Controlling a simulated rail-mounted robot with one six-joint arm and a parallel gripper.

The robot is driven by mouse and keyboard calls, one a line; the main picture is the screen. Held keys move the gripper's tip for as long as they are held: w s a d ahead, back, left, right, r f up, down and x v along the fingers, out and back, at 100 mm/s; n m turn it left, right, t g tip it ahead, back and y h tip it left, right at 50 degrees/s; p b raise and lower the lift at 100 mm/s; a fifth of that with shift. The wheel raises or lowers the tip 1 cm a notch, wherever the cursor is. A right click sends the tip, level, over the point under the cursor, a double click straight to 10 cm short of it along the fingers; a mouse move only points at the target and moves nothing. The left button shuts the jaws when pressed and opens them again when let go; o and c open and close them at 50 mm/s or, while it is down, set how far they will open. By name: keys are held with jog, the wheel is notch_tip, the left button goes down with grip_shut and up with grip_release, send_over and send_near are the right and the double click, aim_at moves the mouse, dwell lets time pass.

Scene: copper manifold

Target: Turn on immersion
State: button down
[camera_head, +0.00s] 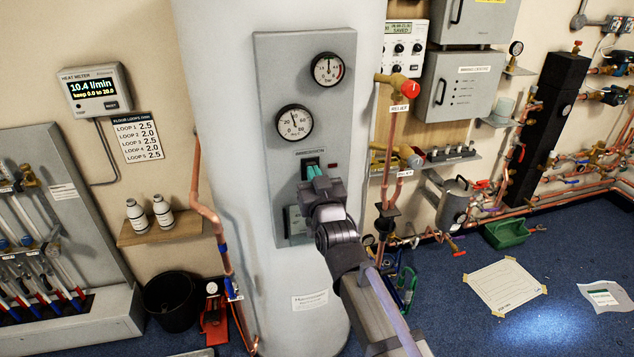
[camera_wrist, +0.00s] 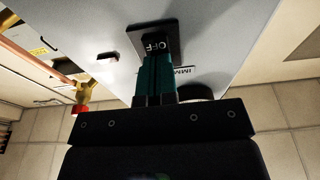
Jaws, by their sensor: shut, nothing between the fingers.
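The immersion switch (camera_head: 310,161) is a dark plate on the grey panel of the tall white cylinder, under an "IMMERSION" label. In the wrist view the switch (camera_wrist: 153,42) shows the word "OFF". My gripper (camera_head: 313,171) is at the switch, its teal fingers pointing at it. In the wrist view the gripper fingers (camera_wrist: 156,58) are together with nothing between them. Their tips are right at the lower part of the switch; I cannot tell whether they touch. A small red lamp (camera_head: 333,166) sits right of the switch and looks dark.
Two round gauges, one upper (camera_head: 327,69) and one lower (camera_head: 294,122), are above the switch on the panel. A copper pipe with a red relief knob (camera_head: 411,89) stands to the right. A shelf with white bottles (camera_head: 162,210) is to the left.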

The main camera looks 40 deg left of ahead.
jog(key=shift+w+a+r+p, duration=0.15)
jog(key=shift+r+p, duration=0.15)
jog(key=shift+r, duration=0.15)
jog(key=shift+w+a+r+p, duration=0.1)
jog(key=shift+r+p, duration=0.15)
jog(key=shift+r, duration=0.15)
jog(key=shift+d, duration=0.1)
jog(key=shift+s+d+p, duration=0.3)
jog(key=shift+s+d, duration=0.05)
jog(key=shift+s, duration=0.05)
jog(key=s+d+r+p, duration=0.2)
jog(key=s+d, duration=0.6)
jog(key=d, duration=0.2)
jog(key=shift+s+d+r+p, duration=0.15)
jog(key=shift+r+p, duration=0.2)
jog(key=shift+r, duration=0.05)
